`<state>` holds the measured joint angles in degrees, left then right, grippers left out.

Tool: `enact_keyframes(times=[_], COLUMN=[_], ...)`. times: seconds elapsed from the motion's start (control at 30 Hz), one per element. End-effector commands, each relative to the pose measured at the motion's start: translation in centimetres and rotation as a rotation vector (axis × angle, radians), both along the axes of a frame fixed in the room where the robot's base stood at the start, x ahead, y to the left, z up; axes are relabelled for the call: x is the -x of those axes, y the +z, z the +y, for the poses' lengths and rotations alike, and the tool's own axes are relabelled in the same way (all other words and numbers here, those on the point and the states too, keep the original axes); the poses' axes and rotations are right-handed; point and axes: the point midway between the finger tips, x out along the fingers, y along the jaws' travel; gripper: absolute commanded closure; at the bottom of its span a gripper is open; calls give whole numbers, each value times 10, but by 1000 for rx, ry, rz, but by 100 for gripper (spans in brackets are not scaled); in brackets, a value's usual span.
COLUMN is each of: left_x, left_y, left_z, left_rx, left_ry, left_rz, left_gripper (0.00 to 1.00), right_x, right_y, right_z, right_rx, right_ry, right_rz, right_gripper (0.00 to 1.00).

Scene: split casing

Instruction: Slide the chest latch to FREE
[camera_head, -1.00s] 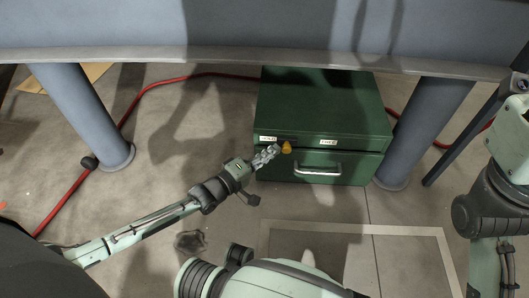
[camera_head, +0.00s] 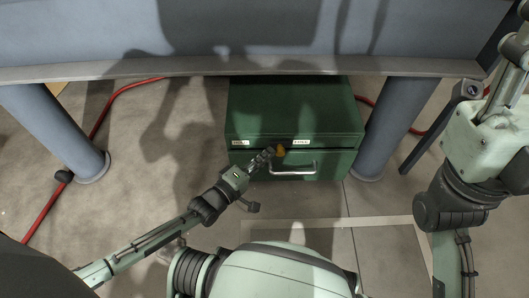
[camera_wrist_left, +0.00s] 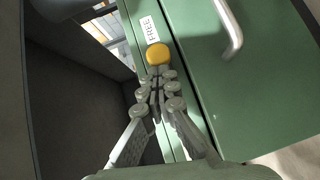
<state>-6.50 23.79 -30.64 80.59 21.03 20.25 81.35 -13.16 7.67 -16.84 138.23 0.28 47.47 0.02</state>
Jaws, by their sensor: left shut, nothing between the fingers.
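The green chest (camera_head: 292,110) stands on the floor under the table edge. Its latch is a yellow knob (camera_head: 281,150) on the front, between the left label (camera_head: 239,143) and the FREE label (camera_head: 302,142), nearer FREE. My left gripper (camera_head: 270,153) is shut and empty, its tips just left of the knob. In the left wrist view the knob (camera_wrist_left: 158,54) sits right at the tips of my left gripper (camera_wrist_left: 161,80), with the FREE label (camera_wrist_left: 149,29) just beyond. I cannot tell whether they touch. My right gripper is out of view.
A silver drawer handle (camera_head: 293,169) sits below and right of the knob. The grey-blue table (camera_head: 250,68) overhangs the chest, with a leg (camera_head: 393,130) at its right and another (camera_head: 58,132) further left. A red cable (camera_head: 110,105) lies on the floor.

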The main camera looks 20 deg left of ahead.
Motion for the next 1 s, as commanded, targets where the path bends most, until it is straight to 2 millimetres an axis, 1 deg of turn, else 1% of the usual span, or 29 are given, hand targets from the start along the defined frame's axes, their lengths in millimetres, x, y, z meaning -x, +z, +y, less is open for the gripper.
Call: enact_keyframes(times=[0.03,0.2,0.3,0.37,0.7,0.83,1.0], left_x=[2,3,3,3,2,1,2], left_y=[-1,-1,4,12,76,92,100], left_z=[-4,-6,-6,-5,-2,-1,-1], left_rx=[3,4,4,4,2,2,1], left_ry=[-6,-8,-7,-8,-3,-1,-2], left_rz=[3,4,3,1,-1,0,2], left_gripper=[100,100,100,100,100,100,100], right_x=[0,-1,-1,-1,-1,-1,-1], right_y=[0,0,0,0,0,0,0], right_z=[0,0,0,0,0,0,0], right_rx=[0,0,0,0,0,0,0], right_ry=[0,0,0,0,0,0,0], right_rz=[0,0,0,0,0,0,0], right_gripper=[60,60,60,60,60,60,60])
